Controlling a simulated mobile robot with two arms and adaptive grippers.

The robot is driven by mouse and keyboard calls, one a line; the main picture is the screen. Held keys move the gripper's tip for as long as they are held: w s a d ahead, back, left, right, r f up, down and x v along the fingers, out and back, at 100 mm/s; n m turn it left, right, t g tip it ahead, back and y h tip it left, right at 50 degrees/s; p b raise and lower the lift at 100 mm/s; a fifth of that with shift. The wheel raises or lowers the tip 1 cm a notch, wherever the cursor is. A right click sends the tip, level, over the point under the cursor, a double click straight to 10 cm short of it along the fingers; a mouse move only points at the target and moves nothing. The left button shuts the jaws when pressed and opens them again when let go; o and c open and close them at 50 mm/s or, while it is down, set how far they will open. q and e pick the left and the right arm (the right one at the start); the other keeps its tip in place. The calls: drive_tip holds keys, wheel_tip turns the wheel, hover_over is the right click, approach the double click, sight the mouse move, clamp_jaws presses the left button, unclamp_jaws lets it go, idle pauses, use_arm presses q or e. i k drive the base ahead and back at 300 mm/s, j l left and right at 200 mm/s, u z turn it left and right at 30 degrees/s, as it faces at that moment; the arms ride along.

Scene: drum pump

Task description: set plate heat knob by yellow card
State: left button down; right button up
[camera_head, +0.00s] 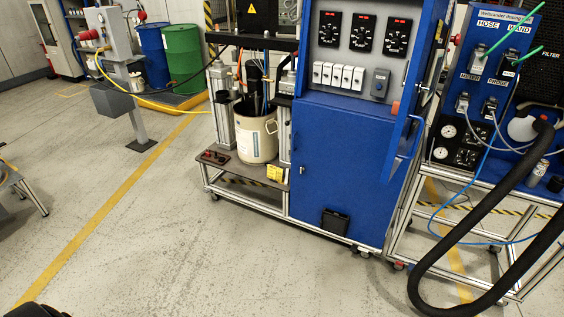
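The blue control cabinet (340,165) stands right of centre. Its upper panel has three black dials with knobs: a left dial (329,29), a middle dial (362,32) and a right dial (397,37), each under a small red display. I cannot tell which is the plate heat knob, nor read the settings. Neither of my grippers can be made out.
White switches (338,76) sit below the dials. A blue door edge (420,75) juts out at the cabinet's right. A thick black hose (440,250) loops in front of the right-hand cart. The floor (160,235) ahead and left is clear. A dark shape shows at bottom left.

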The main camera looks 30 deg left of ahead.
sight(327, 33)
drive_tip(key=i+j+z, duration=0.1)
drive_tip(key=j, duration=0.25)
drive_tip(key=i+j+z, duration=0.15)
drive_tip(key=j, duration=0.25)
drive_tip(key=i+j+z, duration=0.1)
drive_tip(key=j, duration=0.3)
drive_tip(key=i+j+z, duration=0.15)
drive_tip(key=j, duration=0.25)
